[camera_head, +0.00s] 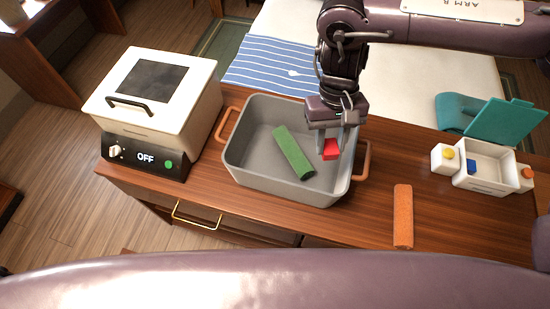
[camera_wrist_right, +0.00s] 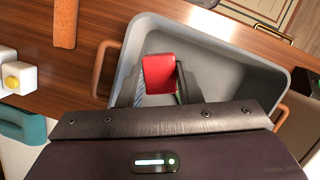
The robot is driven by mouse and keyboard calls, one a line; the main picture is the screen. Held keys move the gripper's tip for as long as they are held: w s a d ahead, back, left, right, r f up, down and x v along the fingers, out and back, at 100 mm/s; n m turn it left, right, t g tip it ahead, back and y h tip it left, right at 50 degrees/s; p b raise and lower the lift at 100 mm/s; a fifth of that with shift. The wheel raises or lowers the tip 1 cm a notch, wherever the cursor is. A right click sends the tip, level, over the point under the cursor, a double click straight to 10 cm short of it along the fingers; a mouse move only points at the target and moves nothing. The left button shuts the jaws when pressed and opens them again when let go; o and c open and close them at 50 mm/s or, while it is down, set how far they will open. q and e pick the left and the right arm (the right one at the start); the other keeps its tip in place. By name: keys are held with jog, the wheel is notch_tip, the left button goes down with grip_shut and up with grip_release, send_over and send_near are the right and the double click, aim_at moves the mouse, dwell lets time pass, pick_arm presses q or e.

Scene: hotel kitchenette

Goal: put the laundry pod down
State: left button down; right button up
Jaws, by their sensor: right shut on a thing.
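My right gripper (camera_head: 332,150) is shut on a red laundry pod (camera_head: 331,149). It holds the pod over the right side of a grey basin (camera_head: 245,152), inside its rim as seen from the head. The red pod (camera_wrist_right: 159,73) also shows between the fingers in the right wrist view. I cannot tell whether the pod touches the basin floor. A green rolled cloth (camera_head: 293,152) lies in the basin, left of the pod. My left gripper is not in view.
A white box appliance (camera_head: 150,95) with a display reading OFF stands left of the basin. An orange roll (camera_head: 403,216) lies to the right. A white container (camera_head: 487,165) with a blue pod (camera_head: 471,166) and an open teal lid (camera_head: 500,122) stands at far right.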

jog(key=shift+s+a+f, duration=0.1)
jog(key=shift+f, duration=0.2)
notch_tip(320, 180, down, 15)
jog(key=shift+f+b, duration=0.1)
jog(key=shift+b, duration=0.45)
jog(key=shift+f+b, duration=0.45)
jog(key=shift+f, duration=1.65)
jog(key=shift+f, duration=0.1)
jog(key=o, duration=0.9)
jog(key=shift+o, duration=0.2)
jog(key=p+v, duration=0.1)
jog(key=v, duration=1.1)
jog(key=shift+r+p, duration=0.25)
jog(key=shift+p, duration=0.05)
